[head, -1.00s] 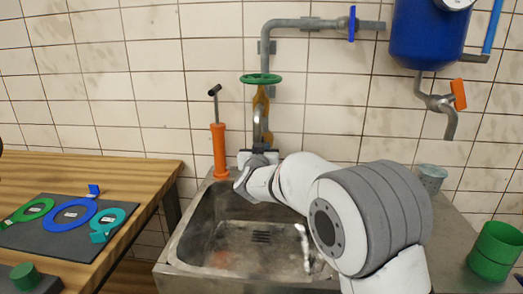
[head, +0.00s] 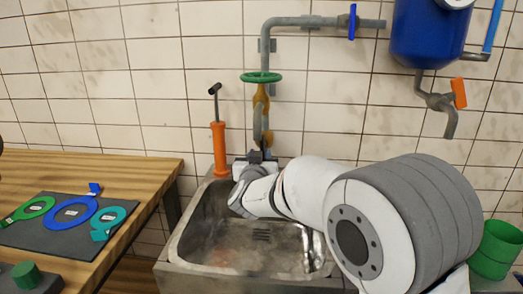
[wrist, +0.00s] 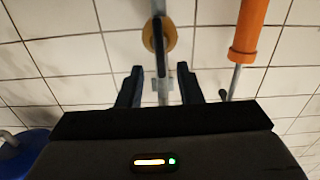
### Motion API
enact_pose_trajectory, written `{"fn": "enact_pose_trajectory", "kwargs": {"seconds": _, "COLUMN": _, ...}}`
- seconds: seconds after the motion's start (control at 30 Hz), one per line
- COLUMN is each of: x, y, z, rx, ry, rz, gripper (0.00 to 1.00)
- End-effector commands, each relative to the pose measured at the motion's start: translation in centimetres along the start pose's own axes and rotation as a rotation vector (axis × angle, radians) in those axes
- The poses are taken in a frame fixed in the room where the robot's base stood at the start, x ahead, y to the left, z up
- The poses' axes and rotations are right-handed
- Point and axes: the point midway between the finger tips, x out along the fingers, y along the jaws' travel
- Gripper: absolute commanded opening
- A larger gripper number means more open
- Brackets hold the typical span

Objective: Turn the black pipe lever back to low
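The black pipe lever (wrist: 161,58) shows in the wrist view as a narrow dark bar in front of an ochre fitting on the grey pipe. My gripper (wrist: 160,72) is open, with one dark finger on each side of the lever's lower end. A gap shows on both sides, and I cannot tell how deep the lever reaches between the fingers. In the head view my gripper (head: 254,158) is behind the sink, low in front of the vertical pipe (head: 258,118). The lever is hard to pick out there.
An orange pump (head: 219,148) stands close left of my gripper. A green handwheel (head: 261,77) is above on the pipe, and a blue tank (head: 425,35) hangs at the upper right. The sink (head: 225,240) lies below my arm. A wooden bench (head: 140,170) is at the left.

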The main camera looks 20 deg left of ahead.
Motion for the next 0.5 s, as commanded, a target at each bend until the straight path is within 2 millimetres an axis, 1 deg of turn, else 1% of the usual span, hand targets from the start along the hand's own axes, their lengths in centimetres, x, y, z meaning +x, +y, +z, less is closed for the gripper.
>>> {"fn": "enact_pose_trajectory", "kwargs": {"seconds": 0.03, "x": -0.57, "y": -0.03, "z": -0.02, "rx": 0.0, "ry": 0.0, "rz": -0.001, "gripper": 0.33}}
{"fn": "enact_pose_trajectory", "kwargs": {"seconds": 0.13, "x": -1.13, "y": -0.05, "z": 0.0, "rx": 0.0, "ry": 0.0, "rz": -0.001, "gripper": 0.33}}
{"fn": "enact_pose_trajectory", "kwargs": {"seconds": 0.5, "x": -1.25, "y": -0.05, "z": 0.03, "rx": 0.0, "ry": 0.0, "rz": -0.001, "gripper": 0.33}}
